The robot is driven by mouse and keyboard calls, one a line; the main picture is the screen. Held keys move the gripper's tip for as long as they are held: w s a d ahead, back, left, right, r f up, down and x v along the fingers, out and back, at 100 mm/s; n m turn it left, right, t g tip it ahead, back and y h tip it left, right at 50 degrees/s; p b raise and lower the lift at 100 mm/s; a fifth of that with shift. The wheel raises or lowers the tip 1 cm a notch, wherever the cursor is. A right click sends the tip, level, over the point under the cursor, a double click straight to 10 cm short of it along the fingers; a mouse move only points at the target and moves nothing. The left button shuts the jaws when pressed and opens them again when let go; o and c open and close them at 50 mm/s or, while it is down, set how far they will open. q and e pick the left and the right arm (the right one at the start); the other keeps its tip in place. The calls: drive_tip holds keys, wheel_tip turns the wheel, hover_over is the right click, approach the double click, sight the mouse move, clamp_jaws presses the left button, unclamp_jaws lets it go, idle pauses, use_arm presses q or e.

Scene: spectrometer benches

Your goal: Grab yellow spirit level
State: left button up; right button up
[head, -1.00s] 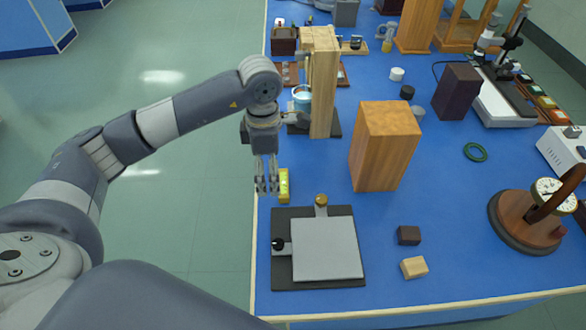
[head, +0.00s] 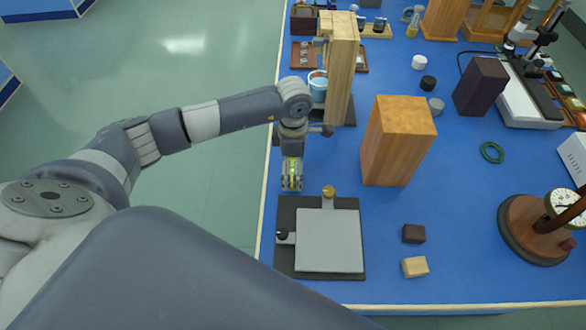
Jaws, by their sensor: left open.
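The yellow spirit level (head: 292,170) is a small yellow-green bar on the blue table near its left edge, just behind the grey plate stand. My left gripper (head: 292,184) points down over it, with its fingers on either side of the level. The fingers are open and partly hide the level. I cannot tell whether they touch it. My right gripper is not in view.
The grey plate stand (head: 329,241) with a brass knob is close in front of the gripper. A tall wooden post (head: 341,75) and a blue-white cup (head: 318,87) stand behind. A wooden block (head: 397,142) stands to the right. Small dark (head: 413,233) and light (head: 415,267) blocks lie front right.

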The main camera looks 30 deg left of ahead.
use_arm(q)
drive_tip(key=shift+f, duration=0.7)
drive_tip(key=shift+s, duration=0.1)
drive_tip(key=c, duration=1)
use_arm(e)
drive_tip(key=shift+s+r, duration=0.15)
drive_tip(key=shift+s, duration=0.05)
use_arm(q)
drive_tip(key=shift+r, duration=0.1)
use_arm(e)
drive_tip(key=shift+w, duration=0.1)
